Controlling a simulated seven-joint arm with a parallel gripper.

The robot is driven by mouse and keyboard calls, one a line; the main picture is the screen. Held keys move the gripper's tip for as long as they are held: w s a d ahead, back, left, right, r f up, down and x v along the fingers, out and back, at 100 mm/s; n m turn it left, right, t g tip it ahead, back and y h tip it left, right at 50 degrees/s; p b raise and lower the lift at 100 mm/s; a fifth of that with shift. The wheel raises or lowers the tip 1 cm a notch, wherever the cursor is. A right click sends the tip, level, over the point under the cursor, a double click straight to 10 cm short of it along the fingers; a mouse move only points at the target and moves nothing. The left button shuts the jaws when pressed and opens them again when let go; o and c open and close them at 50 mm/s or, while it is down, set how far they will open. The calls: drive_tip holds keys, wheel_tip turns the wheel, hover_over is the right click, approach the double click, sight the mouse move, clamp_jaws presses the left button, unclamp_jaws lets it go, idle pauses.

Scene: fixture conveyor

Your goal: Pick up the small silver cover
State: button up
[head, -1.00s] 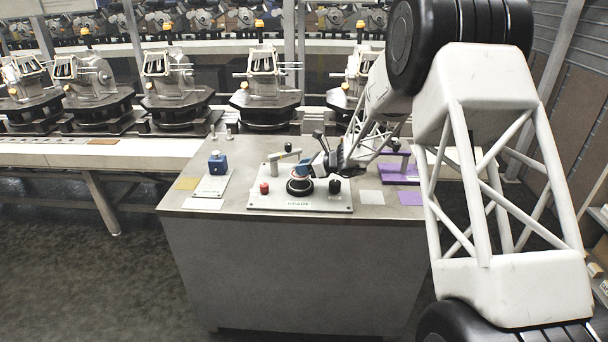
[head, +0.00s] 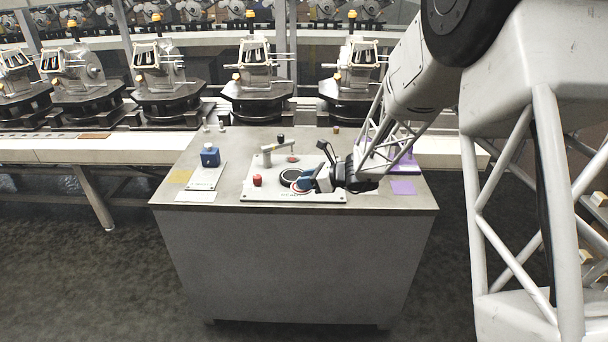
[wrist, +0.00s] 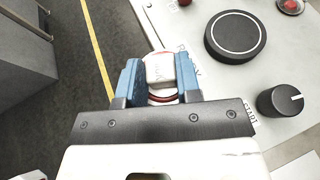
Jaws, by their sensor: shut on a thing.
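My gripper (wrist: 161,85) is shut in the wrist view. Its two blue fingers press on both sides of a small silver-white cover (wrist: 160,68) with red rings around its lower part. The black round pad (wrist: 235,37) of the panel lies bare to the right of the held cover. In the head view my gripper (head: 304,183) is low over the panel's front, just right of the round pad (head: 292,174). There the fingers and hand mostly hide the cover, and only a bit of red rim shows. The gap beneath the cover cannot be judged.
The light panel (head: 250,190) carries a red button (head: 257,180) and a lever (head: 275,147). A black knob (wrist: 280,100) is beside my gripper. A purple square (head: 403,188) lies at right. The conveyor with machines runs behind.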

drive_tip(key=shift+s+d+r, duration=0.1)
drive_tip(key=shift+s+d, duration=0.05)
drive_tip(key=shift+s, duration=0.5)
drive_tip(key=shift+d, duration=0.1)
idle(1.2)
drive_tip(key=w+d+m+t+h, duration=0.1)
drive_tip(key=w+d+m+t, duration=0.1)
drive_tip(key=w+d, duration=0.65)
drive_tip(key=m+t+h, duration=0.1)
drive_tip(key=m+t, duration=0.1)
hover_over(369, 189)
drive_tip(key=shift+f, duration=0.2)
drive_tip(key=shift+f, duration=3.4)
drive_tip(key=shift+f, duration=0.6)
